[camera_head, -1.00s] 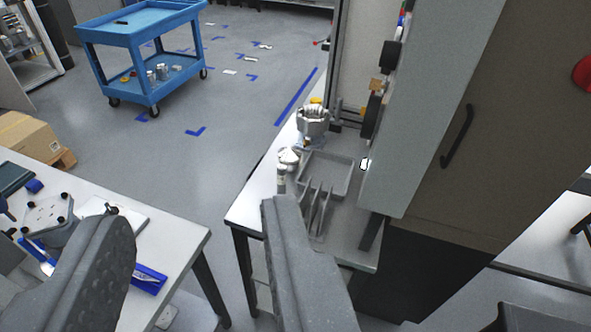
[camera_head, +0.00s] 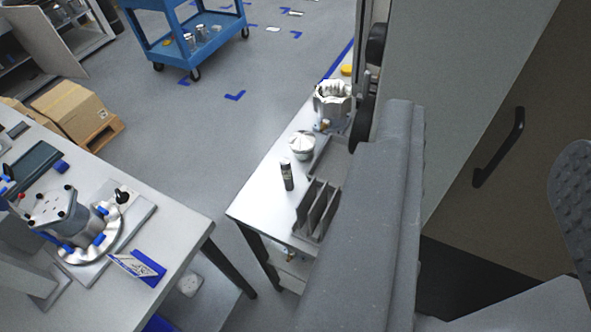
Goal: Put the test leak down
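A small dark cylinder with a pale top (camera_head: 287,174), which looks like the test leak, stands upright on the white table (camera_head: 262,205) near its left edge. My gripper (camera_head: 482,128) is open, with its two grey fingers wide apart at the right of the view. Nothing shows between the fingers. The cylinder is left of both fingers and clear of them. The left finger hides part of the table and of the grey tray with upright dividers (camera_head: 318,210).
A silver domed part (camera_head: 302,145) and a machined housing (camera_head: 332,100) stand behind the cylinder. A tall cabinet with a black handle (camera_head: 499,147) is at right. Another table (camera_head: 185,235) with a fixture (camera_head: 60,210) is at left. Open floor lies between the tables.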

